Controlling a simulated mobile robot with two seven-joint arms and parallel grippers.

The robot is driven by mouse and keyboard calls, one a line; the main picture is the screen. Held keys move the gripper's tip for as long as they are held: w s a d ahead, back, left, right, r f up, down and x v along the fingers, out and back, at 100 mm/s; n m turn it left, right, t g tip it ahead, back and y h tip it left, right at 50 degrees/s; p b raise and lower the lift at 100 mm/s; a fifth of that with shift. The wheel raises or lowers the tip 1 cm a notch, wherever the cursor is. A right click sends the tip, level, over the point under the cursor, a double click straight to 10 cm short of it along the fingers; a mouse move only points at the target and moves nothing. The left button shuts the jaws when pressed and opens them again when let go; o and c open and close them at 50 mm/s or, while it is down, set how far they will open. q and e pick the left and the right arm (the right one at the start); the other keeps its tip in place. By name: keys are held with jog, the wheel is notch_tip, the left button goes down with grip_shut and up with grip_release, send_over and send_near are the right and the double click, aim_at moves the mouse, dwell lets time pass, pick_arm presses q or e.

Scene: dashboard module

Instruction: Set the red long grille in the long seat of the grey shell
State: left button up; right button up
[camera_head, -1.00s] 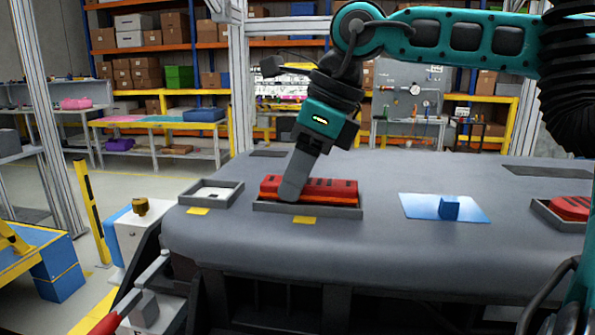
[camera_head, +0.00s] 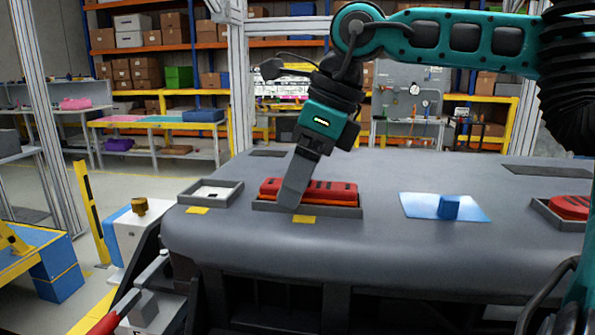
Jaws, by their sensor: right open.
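The red long grille (camera_head: 333,190), with dark slots along its top, lies in the long grey-rimmed seat (camera_head: 345,213) on the grey shell (camera_head: 400,262). Its top stands above the rim, and I cannot tell whether it is fully down. My right gripper (camera_head: 287,204) is open and tilted, with its fingers at the left part of the grille, in front of its near side. The fingers hide part of the grille and of the near rim. I cannot tell whether they touch it. My left gripper is not in view.
A smaller grey-rimmed frame (camera_head: 235,186) with a white inside is to the left. Yellow tags (camera_head: 304,219) lie on the shell. A blue block (camera_head: 449,207) stands on a light blue sheet (camera_head: 419,207). Another red piece (camera_head: 570,206) sits in a grey frame at the right edge.

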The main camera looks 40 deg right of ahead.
jog(key=p+v, duration=0.1)
jog(key=v, duration=1.2)
